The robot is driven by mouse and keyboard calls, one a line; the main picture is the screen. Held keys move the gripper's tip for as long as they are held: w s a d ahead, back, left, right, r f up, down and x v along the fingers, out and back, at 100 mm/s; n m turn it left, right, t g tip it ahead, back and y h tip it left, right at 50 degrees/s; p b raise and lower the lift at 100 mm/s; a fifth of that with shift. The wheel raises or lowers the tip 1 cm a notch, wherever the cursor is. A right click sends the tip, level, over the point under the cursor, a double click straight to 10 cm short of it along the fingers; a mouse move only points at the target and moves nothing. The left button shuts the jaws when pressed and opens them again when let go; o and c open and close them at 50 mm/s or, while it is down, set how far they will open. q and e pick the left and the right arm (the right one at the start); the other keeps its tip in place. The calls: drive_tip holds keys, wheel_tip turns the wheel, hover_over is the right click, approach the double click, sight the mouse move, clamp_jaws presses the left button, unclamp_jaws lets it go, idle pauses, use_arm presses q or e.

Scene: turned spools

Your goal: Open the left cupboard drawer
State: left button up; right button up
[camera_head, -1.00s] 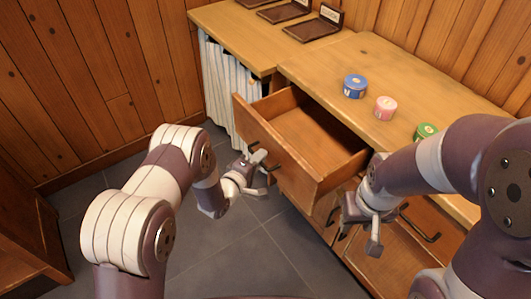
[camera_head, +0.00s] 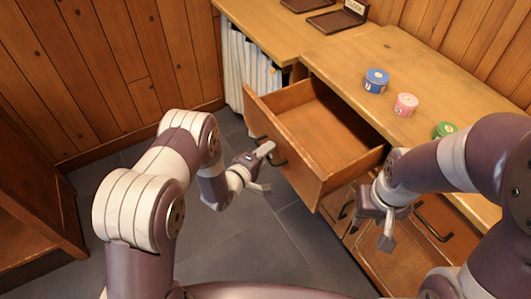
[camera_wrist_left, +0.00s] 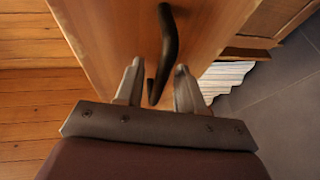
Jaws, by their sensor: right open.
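The left cupboard drawer (camera_head: 302,160) is pulled well out of the cupboard, and its interior looks empty. Its dark bar handle (camera_head: 279,159) is on the front face. My left gripper (camera_head: 267,168) is at the drawer front. In the left wrist view the handle (camera_wrist_left: 167,45) runs down between the two spread fingertips (camera_wrist_left: 158,82), with gaps visible beside it, so the gripper is open around the handle's lower end and not clamped. My right gripper (camera_head: 374,220) is open in front of the cupboard's right part, holding nothing.
On the wooden worktop (camera_head: 340,62) stand a blue spool (camera_head: 376,81), a pink spool (camera_head: 405,105) and a green spool (camera_head: 445,130). Dark trays (camera_head: 337,20) lie at the back. A striped curtain (camera_head: 245,75) hangs left of the drawer. The tiled floor (camera_head: 240,240) is clear.

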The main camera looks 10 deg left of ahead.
use_arm(q)
drive_tip(key=p+v, duration=0.1)
drive_tip(key=v, duration=1.1)
drive_tip(key=shift+s+a+p, duration=0.15)
drive_tip(key=shift+s+p, duration=0.15)
drive_tip(key=shift+r, duration=0.1)
